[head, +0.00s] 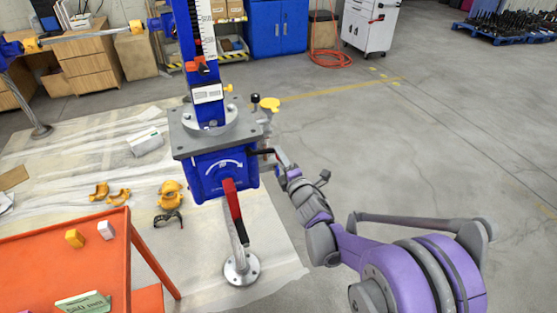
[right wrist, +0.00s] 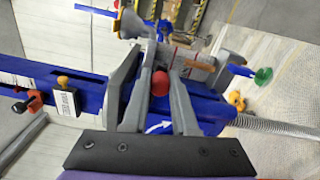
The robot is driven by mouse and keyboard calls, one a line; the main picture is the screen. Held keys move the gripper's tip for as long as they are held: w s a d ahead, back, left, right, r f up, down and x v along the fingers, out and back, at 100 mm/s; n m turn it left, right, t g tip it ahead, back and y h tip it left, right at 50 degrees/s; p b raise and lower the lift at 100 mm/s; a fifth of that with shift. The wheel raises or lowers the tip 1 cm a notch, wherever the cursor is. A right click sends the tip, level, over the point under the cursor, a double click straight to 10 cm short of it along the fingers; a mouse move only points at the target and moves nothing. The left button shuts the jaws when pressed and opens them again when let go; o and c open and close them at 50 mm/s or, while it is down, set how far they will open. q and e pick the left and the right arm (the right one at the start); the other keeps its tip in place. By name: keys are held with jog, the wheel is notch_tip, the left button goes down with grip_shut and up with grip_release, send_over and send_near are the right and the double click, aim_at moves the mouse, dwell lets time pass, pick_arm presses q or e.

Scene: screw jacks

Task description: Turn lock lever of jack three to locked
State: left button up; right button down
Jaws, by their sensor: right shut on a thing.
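A blue screw jack (head: 208,172) stands upright in the head view, with a grey flange plate, a scale column and a white curved arrow on its housing. I cannot read which number it bears. A short dark lever (head: 261,151) sticks out from its right side. My right gripper (head: 279,158) is at this lever's outer end. In the right wrist view a red ball knob (right wrist: 160,83) sits between the fingers of my right gripper (right wrist: 161,92), which is shut on it. In the head view the knob is hidden by the gripper. My left gripper is out of view.
An orange table (head: 60,262) stands front left. Yellow clamp-like parts (head: 171,194) lie on the sheeted floor. The floor at right is clear beyond my arm.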

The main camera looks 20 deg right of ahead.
jog(key=shift+r+n+p, duration=0.4)
jog(key=shift+r+n, duration=0.35)
jog(key=shift+n, duration=0.15)
jog(key=c, duration=0.7)
grip_release()
jog(key=shift+s, duration=0.15)
jog(key=s+b, duration=0.1)
jog(key=s, duration=0.9)
jog(key=shift+s+d, duration=0.25)
jog(key=shift+s, duration=0.05)
jog(key=shift+r, duration=0.1)
